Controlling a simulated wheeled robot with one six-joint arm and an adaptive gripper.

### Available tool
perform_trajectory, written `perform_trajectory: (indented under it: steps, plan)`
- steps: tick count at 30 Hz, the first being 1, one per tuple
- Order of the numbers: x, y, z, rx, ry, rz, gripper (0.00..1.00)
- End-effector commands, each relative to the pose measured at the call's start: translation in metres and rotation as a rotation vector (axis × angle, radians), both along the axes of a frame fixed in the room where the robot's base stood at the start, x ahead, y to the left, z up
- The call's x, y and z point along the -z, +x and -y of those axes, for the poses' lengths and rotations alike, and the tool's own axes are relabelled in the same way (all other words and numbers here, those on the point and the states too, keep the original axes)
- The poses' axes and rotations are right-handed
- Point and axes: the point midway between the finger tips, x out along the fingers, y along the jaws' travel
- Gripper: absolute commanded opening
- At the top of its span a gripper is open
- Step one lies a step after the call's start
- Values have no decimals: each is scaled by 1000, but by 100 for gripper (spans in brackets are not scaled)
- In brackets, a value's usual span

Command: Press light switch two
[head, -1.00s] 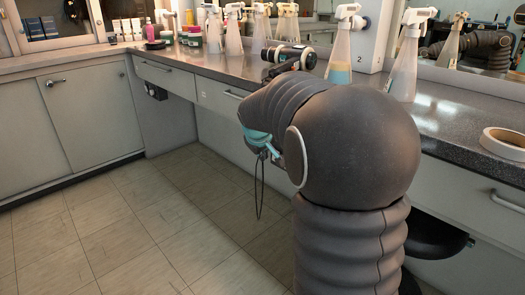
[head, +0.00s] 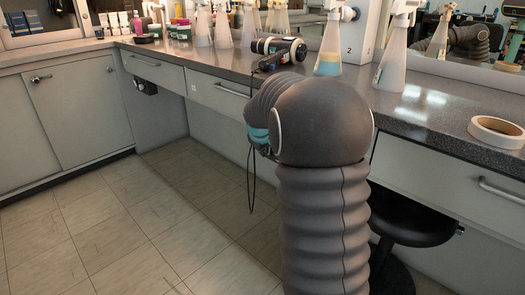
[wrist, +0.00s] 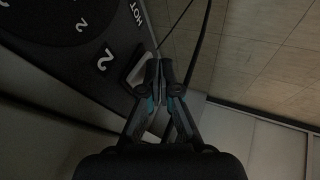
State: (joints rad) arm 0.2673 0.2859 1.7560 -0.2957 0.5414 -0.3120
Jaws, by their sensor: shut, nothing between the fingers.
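In the wrist view a dark panel carries a white "2" beside a small pale-framed switch (wrist: 139,72). I cannot tell for sure that this is light switch two. My gripper (wrist: 160,66) is shut and empty, its fingertips close to the right side of this switch in the picture; I cannot tell whether they touch. In the head view my arm hides the fingertips. A white box (head: 364,52) marked "2" stands on the counter by the mirror, with a dark round part (head: 352,14) near its top.
Spray bottles (head: 329,50) and a black cylindrical tool (head: 279,46) stand or lie on the grey counter (head: 432,112). A tape roll (head: 496,131) lies at right. A black stool (head: 413,224) is under the counter. The tiled floor (head: 130,235) at left is clear.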

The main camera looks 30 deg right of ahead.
Motion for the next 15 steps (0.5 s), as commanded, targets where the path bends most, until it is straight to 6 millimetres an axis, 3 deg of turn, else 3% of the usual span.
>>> perform_trajectory:
  steps: [3, 15]
  plan:
    - [6, 2, 7, 1, -1, -1, 0]
    - [-2, 2, 6, 1, -2, 1, 0]
